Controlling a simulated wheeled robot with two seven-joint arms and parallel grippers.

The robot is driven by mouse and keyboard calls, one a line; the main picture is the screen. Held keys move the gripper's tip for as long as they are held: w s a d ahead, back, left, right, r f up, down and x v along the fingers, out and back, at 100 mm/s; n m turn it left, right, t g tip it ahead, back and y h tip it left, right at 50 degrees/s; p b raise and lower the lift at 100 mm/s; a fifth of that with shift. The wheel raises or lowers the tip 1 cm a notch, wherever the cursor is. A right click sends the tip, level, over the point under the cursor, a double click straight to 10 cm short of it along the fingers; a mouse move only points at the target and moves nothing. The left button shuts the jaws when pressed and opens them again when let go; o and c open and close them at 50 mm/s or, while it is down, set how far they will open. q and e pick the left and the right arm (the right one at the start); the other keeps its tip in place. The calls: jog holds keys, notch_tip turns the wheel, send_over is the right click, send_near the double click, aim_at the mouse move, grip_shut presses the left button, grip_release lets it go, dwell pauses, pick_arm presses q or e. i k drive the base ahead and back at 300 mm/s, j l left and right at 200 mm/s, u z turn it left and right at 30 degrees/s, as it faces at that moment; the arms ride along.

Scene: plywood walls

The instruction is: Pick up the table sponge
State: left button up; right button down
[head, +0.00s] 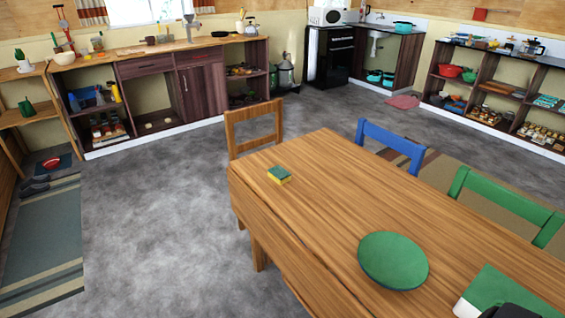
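The table sponge (279,175) is a small block, green on top and yellow below. It lies flat near the far left corner of the wooden dining table (320,190), with bare wood around it. Neither of my grippers shows in the head view. A white and black shape at the bottom right edge is cut off, and I cannot tell what it is.
A green round plate (393,260) and a green flat rectangle (500,287) lie on the table. Wooden (254,130), blue (390,143) and green (505,200) chairs stand around it. Grey floor (170,220) is open left of the table, beside a striped rug (45,240).

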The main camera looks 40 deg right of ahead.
aim_at(280, 175)
jog(key=i, duration=1.85)
jog(key=i+z, duration=0.2)
jog(key=z, duration=0.2)
jog(key=i+j+z, duration=0.1)
jog(key=z, duration=0.35)
jog(key=i+j+z, duration=0.15)
jog(key=z, duration=0.25)
jog(key=i+j+z, duration=0.2)
jog(key=z, duration=0.25)
jog(key=i+j+z, duration=0.15)
jog(key=z, duration=0.25)
jog(key=j, duration=0.1)
